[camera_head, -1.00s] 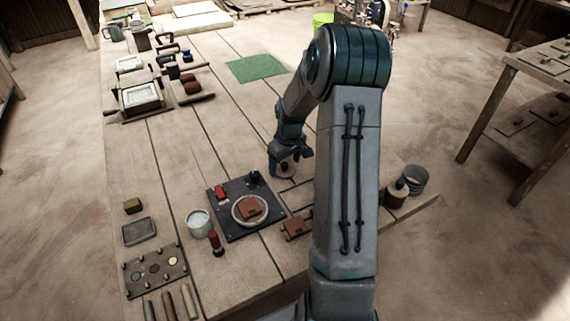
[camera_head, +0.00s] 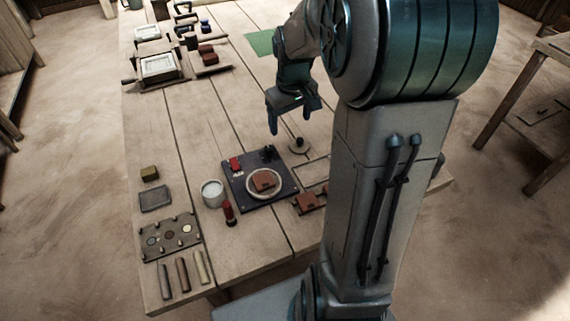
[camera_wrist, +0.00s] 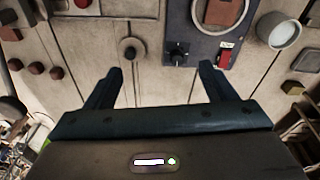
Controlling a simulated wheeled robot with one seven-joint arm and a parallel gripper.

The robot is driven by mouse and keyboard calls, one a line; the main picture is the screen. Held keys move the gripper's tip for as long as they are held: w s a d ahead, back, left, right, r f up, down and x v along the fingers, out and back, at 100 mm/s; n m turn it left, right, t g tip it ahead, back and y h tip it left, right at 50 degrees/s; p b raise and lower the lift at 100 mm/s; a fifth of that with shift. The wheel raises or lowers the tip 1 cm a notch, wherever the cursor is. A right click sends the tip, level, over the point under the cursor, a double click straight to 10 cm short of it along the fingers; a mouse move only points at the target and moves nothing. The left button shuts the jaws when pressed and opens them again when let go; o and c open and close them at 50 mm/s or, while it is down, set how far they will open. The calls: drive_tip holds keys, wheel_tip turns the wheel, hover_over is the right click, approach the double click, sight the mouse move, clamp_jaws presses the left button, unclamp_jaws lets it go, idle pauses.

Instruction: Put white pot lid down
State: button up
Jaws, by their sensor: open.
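The white pot lid (camera_head: 299,148), a small pale disc with a dark round knob, lies flat on the wooden table just right of the dark square plate (camera_head: 239,192). In the wrist view the lid (camera_wrist: 131,52) shows beyond my left finger, apart from it. My gripper (camera_head: 293,118) is open and empty, above the table and up-left of the lid in the head view. Its two spread fingers (camera_wrist: 160,70) also show in the wrist view with nothing between them.
The dark plate carries a pale ring (camera_head: 276,193) with a brown tile, a red block and a dark knob. A white cup (camera_head: 213,193) and a red-handled stamp (camera_head: 229,213) stand to its left. A green mat (camera_head: 260,43) lies behind.

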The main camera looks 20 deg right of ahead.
drive_tip(key=s+a+r+m, duration=0.1)
drive_tip(key=s+a, duration=0.3)
drive_tip(key=s, duration=0.4)
drive_tip(key=s+a+r+m, duration=0.1)
drive_tip(key=s+a+r, duration=0.1)
drive_tip(key=s+a, duration=0.3)
drive_tip(key=s, duration=0.4)
drive_tip(key=shift+s+t+y, duration=0.3)
drive_tip(key=shift+t, duration=0.1)
drive_tip(key=shift+a, duration=0.1)
drive_tip(key=p+v, duration=0.2)
drive_tip(key=w+p+v, duration=0.1)
drive_tip(key=p+v, duration=0.2)
drive_tip(key=shift+r, duration=0.45)
